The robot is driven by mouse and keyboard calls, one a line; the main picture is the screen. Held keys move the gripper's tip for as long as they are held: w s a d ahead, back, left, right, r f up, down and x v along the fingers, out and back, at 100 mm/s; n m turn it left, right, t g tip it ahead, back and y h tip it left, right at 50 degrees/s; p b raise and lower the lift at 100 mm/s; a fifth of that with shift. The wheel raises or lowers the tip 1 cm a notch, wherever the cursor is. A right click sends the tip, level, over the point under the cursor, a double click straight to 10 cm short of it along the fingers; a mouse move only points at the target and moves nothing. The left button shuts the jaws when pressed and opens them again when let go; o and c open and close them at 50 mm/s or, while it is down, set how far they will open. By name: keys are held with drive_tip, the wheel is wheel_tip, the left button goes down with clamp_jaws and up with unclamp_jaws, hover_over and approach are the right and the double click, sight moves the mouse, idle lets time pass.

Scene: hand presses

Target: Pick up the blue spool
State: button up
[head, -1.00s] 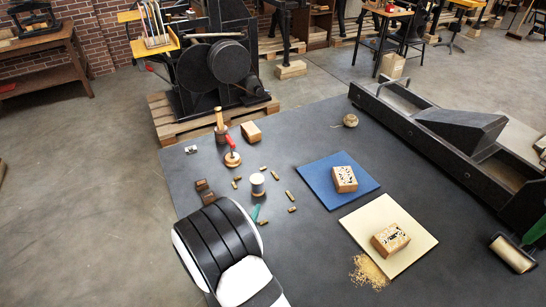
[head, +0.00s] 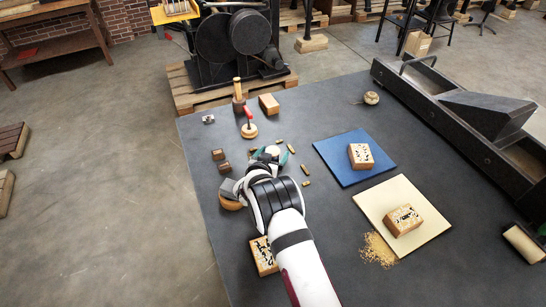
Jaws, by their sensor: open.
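The spool (head: 273,150) shows only as a small pale top just beyond my gripper in the head view. Most of it is hidden, and its blue colour is hard to make out. My gripper (head: 265,157) is open, low over the dark mat, right at the spool. The wrist covers much of the jaws, so I cannot tell whether they are around the spool or only beside it.
Small brass cylinders (head: 291,148) lie right of my gripper. A red-handled tool (head: 248,122), a mallet (head: 238,92) and a wooden block (head: 269,104) stand beyond. Dark blocks (head: 218,154) lie left. A blue board (head: 335,170) lies right.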

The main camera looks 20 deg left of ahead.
clamp_jaws()
idle(0.4)
